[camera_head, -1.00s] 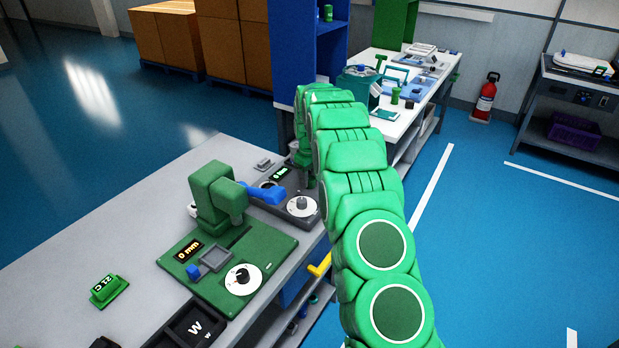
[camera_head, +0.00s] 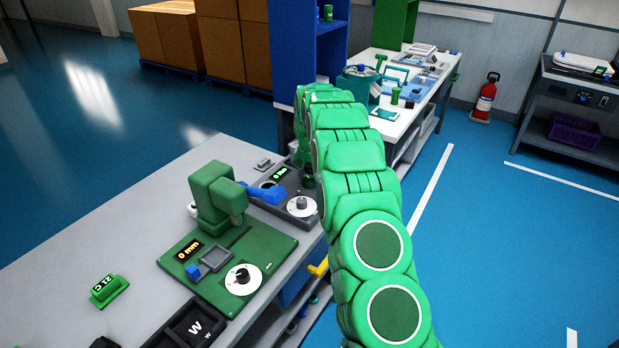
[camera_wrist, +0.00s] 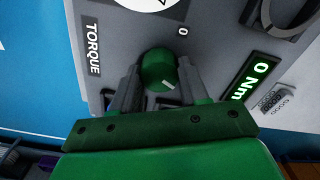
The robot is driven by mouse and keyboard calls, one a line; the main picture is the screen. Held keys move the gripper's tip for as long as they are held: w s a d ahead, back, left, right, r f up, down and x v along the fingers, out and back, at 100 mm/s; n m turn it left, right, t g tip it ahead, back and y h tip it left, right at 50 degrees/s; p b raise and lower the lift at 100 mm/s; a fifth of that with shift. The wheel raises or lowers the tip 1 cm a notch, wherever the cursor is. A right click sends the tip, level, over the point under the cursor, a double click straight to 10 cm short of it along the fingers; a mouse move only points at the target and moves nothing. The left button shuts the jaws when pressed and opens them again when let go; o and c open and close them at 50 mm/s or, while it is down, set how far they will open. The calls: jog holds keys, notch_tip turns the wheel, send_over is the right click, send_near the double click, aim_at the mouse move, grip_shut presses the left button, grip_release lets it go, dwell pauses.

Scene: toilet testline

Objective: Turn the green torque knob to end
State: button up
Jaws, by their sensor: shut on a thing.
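The green torque knob (camera_wrist: 158,70) sits on the grey face of the torque tester, beside the "TORQUE" label, in the wrist view. Its white pointer mark faces down and to the right. My gripper (camera_wrist: 157,80) is shut on the knob, one grey finger on each side. The display (camera_wrist: 256,81) reads "0 Nm". In the head view the torque tester (camera_head: 283,208) is at the far end of the near bench. My arm hides part of it, and the gripper's hold on the knob cannot be made out there.
On the torque tester are a white dial (camera_head: 301,205) and a blue lever (camera_head: 264,192). A green press-like device (camera_head: 265,248) with a "0 mm" display stands nearer on the grey bench (camera_head: 110,240). A white bench (camera_head: 398,122) with several items stands beyond.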

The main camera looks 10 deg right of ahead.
aim_at(310, 179)
jog(key=m, duration=0.5)
jog(key=shift+m, duration=0.4)
jog(key=m, duration=0.4)
jog(key=shift+m, duration=0.7)
jog(key=o, duration=1.1)
jog(key=shift+c, duration=0.2)
jog(key=shift+r, duration=0.15)
notch_tip(310, 179, up, 7)
jog(key=shift+r, duration=0.2)
